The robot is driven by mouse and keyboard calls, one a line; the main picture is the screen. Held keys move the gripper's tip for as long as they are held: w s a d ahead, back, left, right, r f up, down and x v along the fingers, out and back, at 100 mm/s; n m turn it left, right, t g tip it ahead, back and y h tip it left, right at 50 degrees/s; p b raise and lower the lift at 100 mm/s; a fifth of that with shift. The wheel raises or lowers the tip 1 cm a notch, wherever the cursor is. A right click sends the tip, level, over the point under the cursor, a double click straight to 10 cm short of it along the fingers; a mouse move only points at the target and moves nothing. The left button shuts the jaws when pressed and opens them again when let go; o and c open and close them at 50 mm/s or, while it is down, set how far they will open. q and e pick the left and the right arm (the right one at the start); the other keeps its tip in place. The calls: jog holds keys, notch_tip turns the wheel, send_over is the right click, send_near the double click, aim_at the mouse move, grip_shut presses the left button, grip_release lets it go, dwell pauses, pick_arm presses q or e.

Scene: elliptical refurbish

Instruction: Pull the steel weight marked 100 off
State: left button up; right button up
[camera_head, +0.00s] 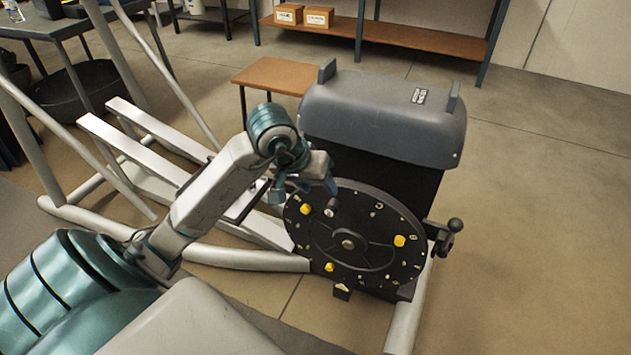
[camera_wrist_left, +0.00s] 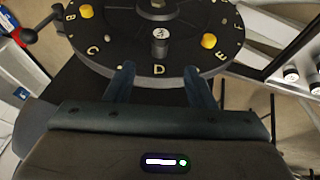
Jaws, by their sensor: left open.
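A black disc (camera_head: 345,275) with letters and yellow pegs around its face stands upright on the front of the grey-topped machine. A short steel weight (camera_head: 331,207) sits on the disc's upper left part. In the left wrist view the steel weight (camera_wrist_left: 161,40) shows beside the letter D, its pale end facing me; its marking is too small to read. My left gripper (camera_head: 305,188) is by the disc's upper left edge. Its fingers (camera_wrist_left: 160,84) are open and empty, on either side of the weight's line in the wrist view but short of it. My right gripper is not in view.
The machine's rounded grey cover (camera_head: 385,115) rises behind the disc. A black handle (camera_head: 447,235) sticks out at its right. Pale frame rails (camera_head: 165,165) run to the left. Yellow pegs (camera_wrist_left: 208,41) flank the weight. Floor to the right is clear.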

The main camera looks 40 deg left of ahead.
aim_at(331, 203)
pick_arm(q)
jog(key=b+x, duration=0.1)
jog(key=x, duration=0.7)
jog(key=shift+f, duration=0.1)
grip_shut()
dwell(0.5)
